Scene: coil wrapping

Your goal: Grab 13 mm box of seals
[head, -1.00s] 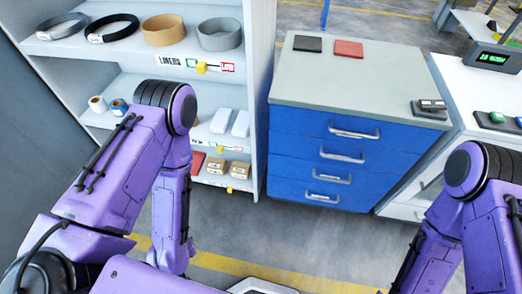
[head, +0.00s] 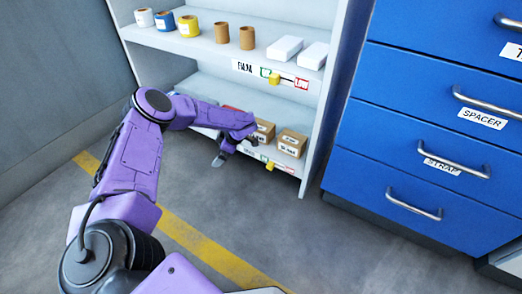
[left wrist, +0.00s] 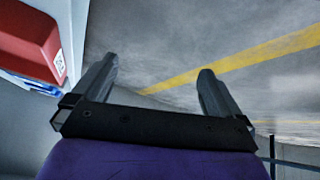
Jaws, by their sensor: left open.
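Two small brown cardboard boxes stand side by side on the bottom shelf in the head view. The right box (head: 291,143) shows fully, with a white label too small to read. The left box (head: 264,131) is partly hidden by my left gripper. My left gripper (head: 219,159) is in front of the bottom shelf, just left of the boxes, open and empty. In the left wrist view its two fingers (left wrist: 155,90) are spread apart with only floor between them. My right gripper is not in view.
A red box (left wrist: 30,42) is close to the left finger in the wrist view, with a blue item below it. The middle shelf (head: 205,42) holds tape rolls, brown rolls and white boxes. A blue drawer cabinet (head: 440,120) stands at right. The floor in front is clear.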

